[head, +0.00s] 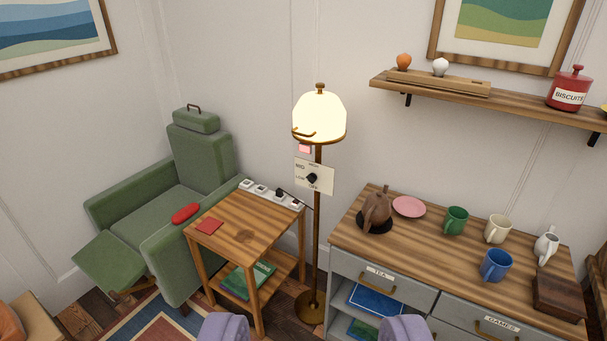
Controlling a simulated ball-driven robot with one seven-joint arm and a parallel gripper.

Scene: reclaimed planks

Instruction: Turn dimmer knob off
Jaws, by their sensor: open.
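The dimmer knob (312,178) is small and black, on a pale plate (326,184) marked MID, LOW and OFF, with a further label at the top too small to read surely. Which mark the knob points to is too small to tell. The plate sits at the pole of a floor lamp (320,115), whose shade glows brightly. My gripper (313,328) shows as two lilac fingertips at the bottom edge, wide apart and empty. It is well below the knob in the picture and not touching it.
A green armchair (165,215) is further left. A cabinet (455,255) with a teapot and mugs is at right, under a wall shelf (520,106).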

